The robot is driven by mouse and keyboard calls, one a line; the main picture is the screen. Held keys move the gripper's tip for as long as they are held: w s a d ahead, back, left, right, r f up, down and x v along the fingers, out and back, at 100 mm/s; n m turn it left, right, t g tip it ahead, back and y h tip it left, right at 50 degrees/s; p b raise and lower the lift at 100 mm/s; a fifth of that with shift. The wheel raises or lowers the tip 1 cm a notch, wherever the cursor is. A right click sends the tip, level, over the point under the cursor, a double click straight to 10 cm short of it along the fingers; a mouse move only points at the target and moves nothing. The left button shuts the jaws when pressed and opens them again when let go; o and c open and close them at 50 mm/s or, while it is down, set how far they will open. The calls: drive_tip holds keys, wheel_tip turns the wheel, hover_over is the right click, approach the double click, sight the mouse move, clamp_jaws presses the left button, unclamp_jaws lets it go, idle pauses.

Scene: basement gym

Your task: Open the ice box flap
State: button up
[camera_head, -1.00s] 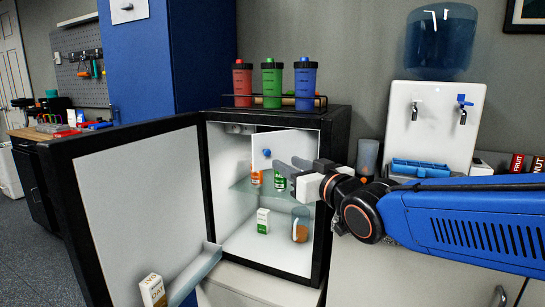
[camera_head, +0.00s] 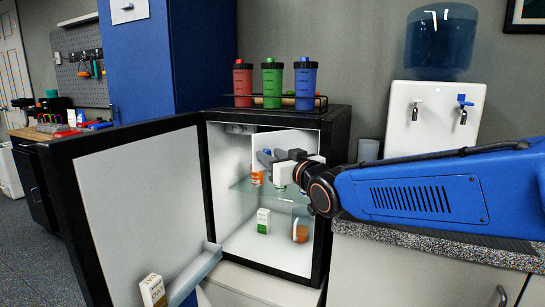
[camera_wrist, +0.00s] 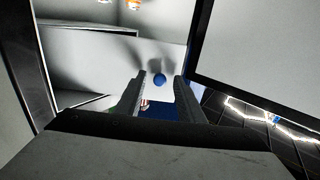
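In the wrist view the blue knob (camera_wrist: 160,79) shows between and just beyond the tips of my two dark fingers, which stand apart with nothing held. The flap (camera_wrist: 105,60) fills the middle behind them. Whether a finger touches the knob, I cannot tell.
The fridge door (camera_head: 140,210) stands wide open at left, with a carton (camera_head: 153,290) in its shelf. Inside are a glass shelf, an orange-labelled jar (camera_head: 257,177) and a green-white carton (camera_head: 263,221). Three shaker bottles stand on top. A counter (camera_head: 430,240) lies under my arm.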

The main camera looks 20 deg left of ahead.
clamp_jaws()
drive_tip(key=shift+d, duration=0.15)
drive_tip(key=s+d+n+g+y, duration=0.2)
drive_tip(key=d+n+g+y, duration=0.2)
drive_tip(key=d, duration=0.7)
drive_tip(key=shift+s+d+n+g, duration=0.4)
drive_tip(key=shift+n+g, duration=0.7)
drive_tip(key=shift+g, duration=1.2)
unclamp_jaws()
